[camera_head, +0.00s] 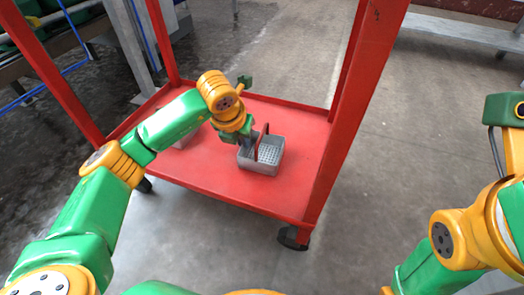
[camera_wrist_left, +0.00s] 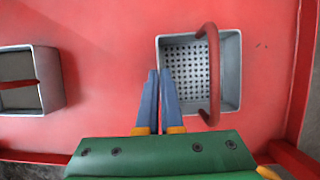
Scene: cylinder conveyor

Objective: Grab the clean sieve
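The clean sieve (camera_head: 268,166) is a grey square metal box with a perforated bottom and an upright red handle, on the red cart's shelf. It also shows in the left wrist view (camera_wrist_left: 230,85), its inside empty. My left gripper (camera_head: 247,142) is at the sieve's left side. In the left wrist view its blue-grey fingers (camera_wrist_left: 158,75) are close together along the left wall, one outside and one over the inside. They look shut on that wall; the contact itself is hidden. The handle stands to their right, untouched. My right gripper is out of view.
A second grey box (camera_wrist_left: 50,80) with a red handle and a dark inside stands to the left on the same shelf (camera_head: 210,170). Red cart posts (camera_head: 350,110) rise at the shelf's corners. The shelf right of the sieve is clear.

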